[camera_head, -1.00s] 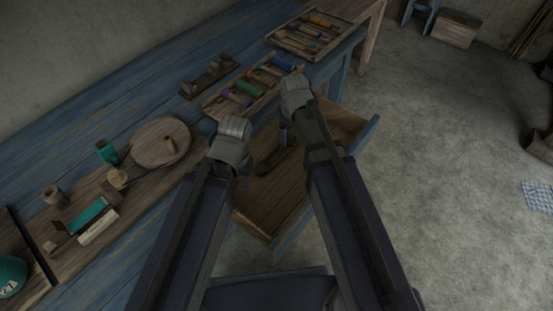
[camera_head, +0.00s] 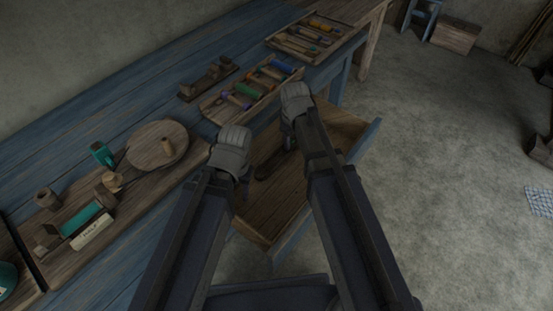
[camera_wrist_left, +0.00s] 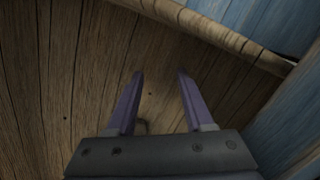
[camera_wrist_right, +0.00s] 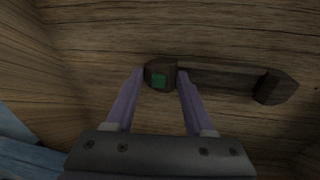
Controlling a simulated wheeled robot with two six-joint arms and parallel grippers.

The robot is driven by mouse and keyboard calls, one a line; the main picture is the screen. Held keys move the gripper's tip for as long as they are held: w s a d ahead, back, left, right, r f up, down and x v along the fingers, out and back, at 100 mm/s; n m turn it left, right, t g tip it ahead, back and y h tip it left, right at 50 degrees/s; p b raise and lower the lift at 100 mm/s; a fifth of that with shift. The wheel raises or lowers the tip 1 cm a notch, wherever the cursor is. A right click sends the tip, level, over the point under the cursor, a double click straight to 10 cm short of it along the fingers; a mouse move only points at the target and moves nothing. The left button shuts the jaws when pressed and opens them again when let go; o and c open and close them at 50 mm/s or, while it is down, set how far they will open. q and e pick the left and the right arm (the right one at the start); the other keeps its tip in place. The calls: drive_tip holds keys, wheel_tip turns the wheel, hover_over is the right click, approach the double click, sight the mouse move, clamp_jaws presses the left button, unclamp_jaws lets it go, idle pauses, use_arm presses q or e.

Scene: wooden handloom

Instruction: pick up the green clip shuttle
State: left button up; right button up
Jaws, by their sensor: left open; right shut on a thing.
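The green clip shuttle is a dark wooden shuttle (camera_wrist_right: 222,69) with a small green square on its near end. In the head view it shows as a dark shape (camera_head: 270,168) in the open drawer (camera_head: 262,209), partly covered by my right gripper. My right gripper (camera_wrist_right: 160,74) is shut on the shuttle's green-marked end, one finger on each side. I cannot tell whether the shuttle touches the drawer floor. My left gripper (camera_wrist_left: 160,75) is open and empty over bare drawer wood, left of the shuttle.
Drawer walls surround both grippers.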

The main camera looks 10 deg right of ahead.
clamp_jaws()
use_arm(q)
drive_tip(key=shift+r, duration=0.15)
use_arm(e)
drive_tip(key=shift+r, duration=0.15)
